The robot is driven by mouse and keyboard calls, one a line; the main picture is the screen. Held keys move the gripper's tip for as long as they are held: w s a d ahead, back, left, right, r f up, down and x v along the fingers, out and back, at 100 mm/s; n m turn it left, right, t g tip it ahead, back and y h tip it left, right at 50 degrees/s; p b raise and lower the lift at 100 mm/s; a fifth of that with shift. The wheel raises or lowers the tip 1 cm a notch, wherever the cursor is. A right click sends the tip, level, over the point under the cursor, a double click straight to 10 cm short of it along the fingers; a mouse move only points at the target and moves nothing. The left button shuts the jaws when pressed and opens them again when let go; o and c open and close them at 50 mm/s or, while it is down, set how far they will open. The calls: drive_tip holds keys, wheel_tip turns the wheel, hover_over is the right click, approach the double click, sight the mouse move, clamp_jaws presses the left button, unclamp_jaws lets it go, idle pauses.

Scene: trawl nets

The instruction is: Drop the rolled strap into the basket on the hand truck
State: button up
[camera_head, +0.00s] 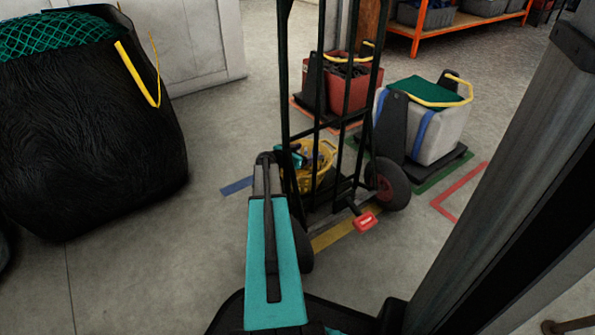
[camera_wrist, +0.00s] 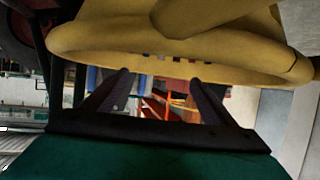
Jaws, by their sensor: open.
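The yellow basket (camera_head: 322,161) sits low on the black hand truck (camera_head: 348,85), seen partly through its bars. In the wrist view the basket's thick yellow rim (camera_wrist: 140,52) crosses the top of the picture, close to my gripper (camera_wrist: 158,85). The two dark fingers are apart, and I see nothing held between them. In the head view my gripper (camera_head: 296,156) is at the basket's left side, partly hidden by the arm and truck frame. I cannot make out the rolled strap in either view; the basket's inside is mostly hidden.
A red crate (camera_head: 325,88) and a grey bin (camera_head: 442,130) with blue straps stand behind the truck. A large black bag (camera_head: 90,130) with green net stands at left. An orange shelf (camera_head: 440,30) is at the back. The floor between bag and truck is clear.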

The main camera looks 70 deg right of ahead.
drive_tip(key=shift+a, duration=0.1)
drive_tip(key=p+v, duration=0.5)
drive_tip(key=v, duration=0.8)
drive_tip(key=shift+w+a+r, duration=0.1)
drive_tip(key=shift+a+r, duration=0.1)
drive_tip(key=shift+a, duration=0.1)
idle(0.5)
